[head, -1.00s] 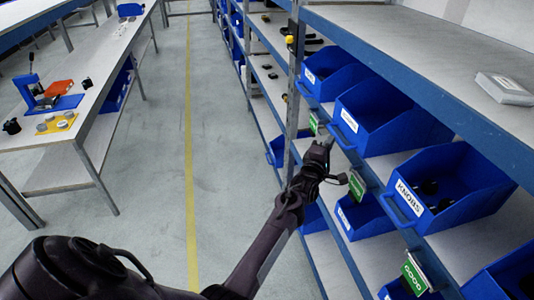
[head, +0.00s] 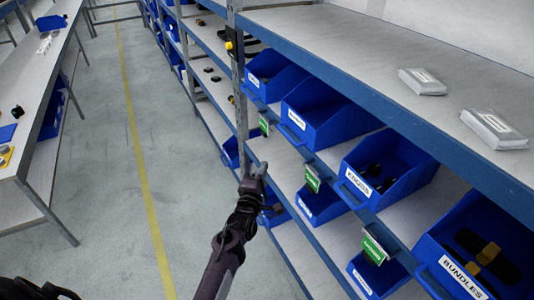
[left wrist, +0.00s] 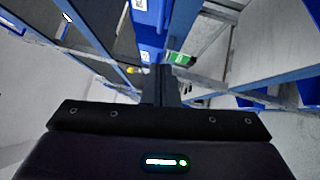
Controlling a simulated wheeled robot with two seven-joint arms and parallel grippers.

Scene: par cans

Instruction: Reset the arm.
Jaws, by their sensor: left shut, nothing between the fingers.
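My left arm reaches up from the bottom of the head view. Its gripper (head: 256,172) is shut and empty, in front of the shelf rack near an upright post. In the left wrist view the closed fingers (left wrist: 161,86) point away toward the rack, with a blue bin and a green tag beyond them. My right gripper is not in view.
A blue-edged shelf rack (head: 400,120) fills the right side. It holds blue bins, among them a knobs bin (head: 358,182) and a bundles bin (head: 460,280). White packages (head: 422,82) lie on its top shelf. A workbench (head: 38,160) stands left; the grey aisle floor between is clear.

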